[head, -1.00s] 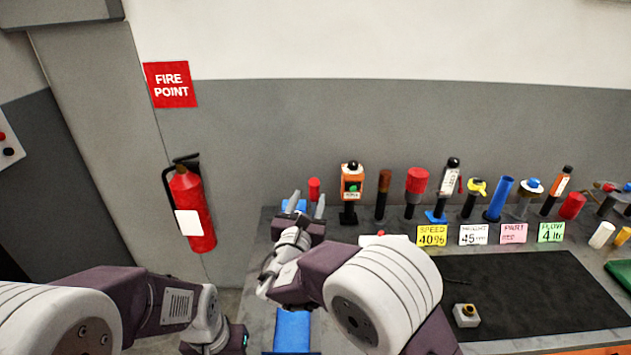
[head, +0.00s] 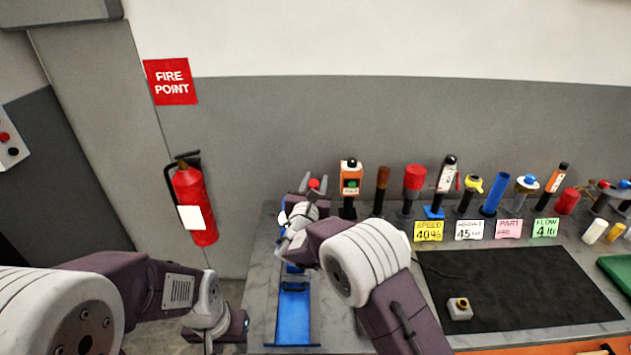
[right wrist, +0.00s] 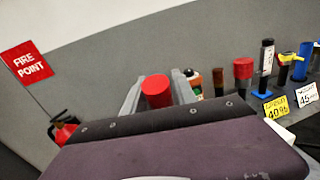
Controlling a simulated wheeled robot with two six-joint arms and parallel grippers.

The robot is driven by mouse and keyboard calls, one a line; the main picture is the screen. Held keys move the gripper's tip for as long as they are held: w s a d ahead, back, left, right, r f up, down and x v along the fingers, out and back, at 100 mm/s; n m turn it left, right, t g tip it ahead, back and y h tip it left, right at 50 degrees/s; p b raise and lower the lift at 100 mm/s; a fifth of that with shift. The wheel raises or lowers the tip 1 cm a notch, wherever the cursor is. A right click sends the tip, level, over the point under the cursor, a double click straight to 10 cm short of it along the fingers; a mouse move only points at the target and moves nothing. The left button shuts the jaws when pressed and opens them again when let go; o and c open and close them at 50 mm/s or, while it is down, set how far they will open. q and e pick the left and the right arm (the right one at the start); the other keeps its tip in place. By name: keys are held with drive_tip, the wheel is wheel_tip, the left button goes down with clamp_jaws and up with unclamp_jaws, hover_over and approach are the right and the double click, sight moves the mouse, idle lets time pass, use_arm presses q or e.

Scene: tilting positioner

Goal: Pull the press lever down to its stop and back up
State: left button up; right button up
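The press lever's red knob (head: 314,184) shows at the back left of the bench, between the two grey fingers of my right gripper (head: 314,182). In the right wrist view the red knob (right wrist: 157,91) stands between the fingers (right wrist: 158,94), which are apart on either side of it. Contact with the knob cannot be told. The lever's shaft and most of the press are hidden behind my right gripper and wrist. My left gripper (head: 243,327) is low at the left, beside the bench's left edge; its fingertips are not clear.
A blue tray-like part (head: 294,322) lies on the bench's front left. Several upright tools and handles, such as an orange one (head: 351,182), line the back, right of my gripper. A dark mat (head: 520,280) holds a small block (head: 460,308). A fire extinguisher (head: 194,207) hangs on the wall.

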clamp_jaws()
idle(1.2)
